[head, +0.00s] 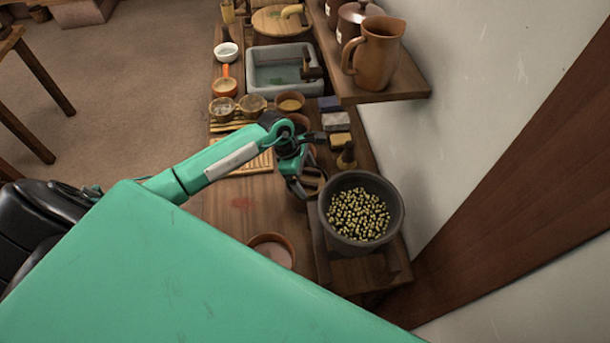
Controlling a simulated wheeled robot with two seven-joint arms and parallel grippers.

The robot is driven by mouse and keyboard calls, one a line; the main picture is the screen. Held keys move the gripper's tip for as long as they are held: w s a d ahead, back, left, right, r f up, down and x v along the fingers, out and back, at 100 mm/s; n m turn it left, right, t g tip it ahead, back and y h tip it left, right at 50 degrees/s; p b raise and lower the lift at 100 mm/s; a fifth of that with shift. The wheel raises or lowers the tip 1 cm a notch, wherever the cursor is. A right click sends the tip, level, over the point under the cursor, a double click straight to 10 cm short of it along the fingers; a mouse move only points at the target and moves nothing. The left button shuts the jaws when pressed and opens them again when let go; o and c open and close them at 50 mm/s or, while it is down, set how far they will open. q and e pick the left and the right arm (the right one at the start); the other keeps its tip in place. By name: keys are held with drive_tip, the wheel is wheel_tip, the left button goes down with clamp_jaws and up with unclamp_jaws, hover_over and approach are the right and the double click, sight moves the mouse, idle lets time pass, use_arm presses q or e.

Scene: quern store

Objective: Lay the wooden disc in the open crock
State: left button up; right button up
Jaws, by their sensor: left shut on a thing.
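The open crock (328,208) is a dark grey round vessel at the right front of the counter, nearly full of small green-yellow olives. My left gripper (306,189) is just left of the crock's rim. It is shut on a small brown thing, mostly hidden by the fingers. I cannot tell whether this is the wooden disc. A round pale wooden board (268,22) lies at the far end of the counter, with a yellow thing at its right edge. My right gripper is not in view.
A brown pot (272,249) stands left of the crock. A dark bottle-like thing (347,157) and several small blocks (336,121) stand behind it. A shelf with a brown jug (377,55) overhangs the back right. A basin (254,56) stands farther back. The wall bounds the right.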

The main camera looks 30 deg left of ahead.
use_arm(q)
drive_tip(key=shift+s+f, duration=0.15)
drive_tip(key=shift+f, duration=0.15)
drive_tip(key=o, duration=0.7)
drive_tip(key=shift+f, duration=0.15)
drive_tip(key=shift+s, duration=0.1)
drive_tip(key=shift+d+r+p, duration=0.1)
drive_tip(key=shift+r+p, duration=0.4)
drive_tip(key=shift+p, duration=0.25)
drive_tip(key=shift+a+r, duration=0.25)
drive_tip(key=shift+w+b+v, duration=0.15)
drive_tip(key=shift+b+v, duration=0.7)
drive_tip(key=shift+v, duration=2.15)
drive_tip(key=shift+w+b+v, duration=0.1)
drive_tip(key=shift+b+v, duration=0.7)
drive_tip(key=shift+v, duration=2.2)
drive_tip(key=shift+d, duration=0.15)
